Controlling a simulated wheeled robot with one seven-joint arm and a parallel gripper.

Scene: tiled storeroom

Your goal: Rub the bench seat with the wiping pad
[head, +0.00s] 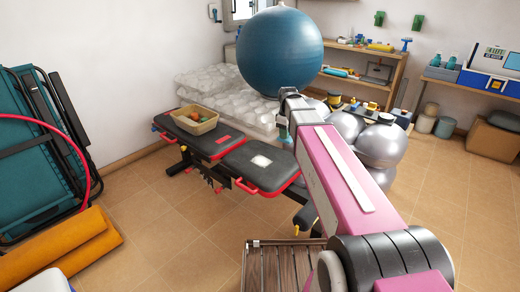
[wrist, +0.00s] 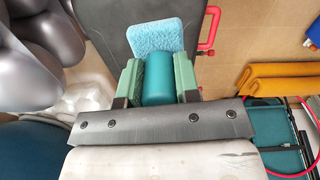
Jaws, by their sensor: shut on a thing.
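The bench seat (head: 250,178) is a black padded section with red edging; a whitish patch (head: 261,161) shows on it. Part of its dark surface also fills the top of the wrist view (wrist: 115,22). My gripper (wrist: 158,85) has green fingers shut on the teal handle (wrist: 158,80) of the wiping pad. The light blue, textured pad (wrist: 158,37) sticks out past the fingertips, over the dark seat. In the head view my gripper (head: 284,132) is beyond the right part of the seat, mostly hidden by my pink arm. I cannot tell whether the pad touches the seat.
A tan basket (head: 194,121) with colourful items sits on the bench's left section. Silver balls (head: 383,145) crowd the right, with a big blue ball (head: 280,52) behind on wrapped white stacks (head: 215,90). A slatted wooden stool (head: 285,268) stands in front.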

